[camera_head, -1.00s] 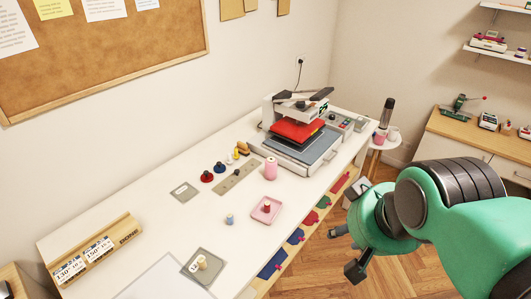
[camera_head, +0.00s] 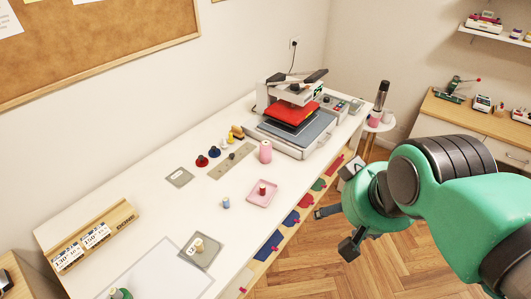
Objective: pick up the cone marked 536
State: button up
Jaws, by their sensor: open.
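No marking 536 is legible on any thread cone or spool. A larger pink cone (camera_head: 265,151) stands upright on the white table, in front of the press. A small red spool (camera_head: 262,189) stands in a pink tray (camera_head: 253,200). A small blue spool (camera_head: 226,203) stands left of the tray. A beige spool (camera_head: 198,245) stands on a grey plate at the near end. A green spool (camera_head: 120,294) shows partly at the bottom edge. My gripper (camera_head: 335,231) is open and empty, over the floor beyond the table's right edge, apart from all these.
A heat press (camera_head: 295,120) stands at the table's far end. Red, blue and yellow spools (camera_head: 214,152) stand near a grey strip. A wooden holder with cards (camera_head: 95,235) lies at left. A round side table (camera_head: 384,126) holds another pink cone (camera_head: 373,121).

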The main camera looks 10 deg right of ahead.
jog(key=w+a+r+g+p, duration=0.15)
jog(key=w+r, duration=0.25)
jog(key=w, duration=0.5)
jog(key=w+d+r+p, duration=0.1)
jog(key=w+r+p, duration=0.25)
jog(key=w, duration=0.45)
jog(key=w+a+f+g+p, duration=0.1)
jog(key=w+a+p, duration=0.15)
jog(key=w, duration=1.75)
jog(key=w+a+f+m+g+p, duration=0.1)
jog(key=w+f+p, duration=0.1)
jog(key=w+f, duration=0.5)
jog(key=w+a+f+g+p, duration=0.1)
jog(key=w+f+p, duration=0.3)
jog(key=w, duration=0.5)
jog(key=w+a+f+p, duration=0.1)
jog(key=w+f, duration=0.3)
jog(key=f, duration=0.5)
jog(key=w+a+f+g+p, duration=0.1)
jog(key=w+f, duration=0.4)
jog(key=f, duration=0.4)
jog(key=shift+w+a, duration=0.25)
jog(key=shift+f, duration=0.25)
